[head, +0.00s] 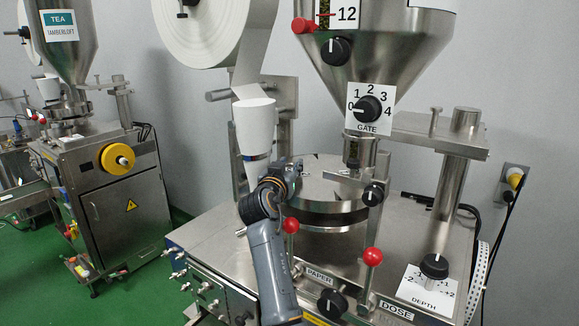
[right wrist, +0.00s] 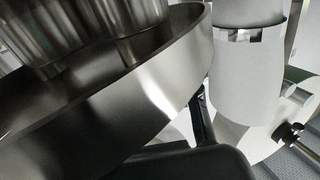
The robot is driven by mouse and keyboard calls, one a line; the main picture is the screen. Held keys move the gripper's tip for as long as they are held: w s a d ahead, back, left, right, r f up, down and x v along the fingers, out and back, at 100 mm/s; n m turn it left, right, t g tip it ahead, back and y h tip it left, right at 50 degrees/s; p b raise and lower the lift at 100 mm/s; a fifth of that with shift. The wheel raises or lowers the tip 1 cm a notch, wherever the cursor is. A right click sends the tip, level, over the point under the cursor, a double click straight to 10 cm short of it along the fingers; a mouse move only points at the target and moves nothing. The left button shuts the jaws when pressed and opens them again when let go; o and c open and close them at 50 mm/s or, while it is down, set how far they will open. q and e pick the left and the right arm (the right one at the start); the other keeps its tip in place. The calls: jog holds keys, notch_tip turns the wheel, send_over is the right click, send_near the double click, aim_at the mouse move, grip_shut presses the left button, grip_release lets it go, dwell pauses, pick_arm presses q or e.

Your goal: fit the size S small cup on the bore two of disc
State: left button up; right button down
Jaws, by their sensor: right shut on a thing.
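The round steel disc (head: 328,190) sits on the middle machine under the hopper, and its curved rim fills much of the right wrist view (right wrist: 165,85). My right gripper (head: 288,168) is at the disc's left edge, between it and the white paper tube. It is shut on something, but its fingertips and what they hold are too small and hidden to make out. In the right wrist view a dark part, likely of my gripper, lies blurred at the bottom. I cannot pick out the size S cup or bore two. My left gripper is not in view.
A white flared tube (head: 255,125) stands close left of my gripper, with a paper roll (head: 200,30) above. The hopper (head: 375,45) and its outlet hang over the disc. Two red-knobbed levers (head: 373,257) stand in front. The machine's left top is clear.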

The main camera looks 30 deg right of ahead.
aim_at(288, 168)
jog(key=shift+f, duration=0.15)
jog(key=c, duration=0.9)
grip_release()
jog(key=shift+f, duration=0.1)
jog(key=shift+s+a, duration=0.2)
jog(key=v, duration=0.6)
jog(key=shift+s+a, duration=0.1)
jog(key=shift+a, duration=0.1)
jog(key=shift+s+a, duration=0.15)
jog(key=shift+s, duration=0.15)
jog(key=shift+r, duration=0.2)
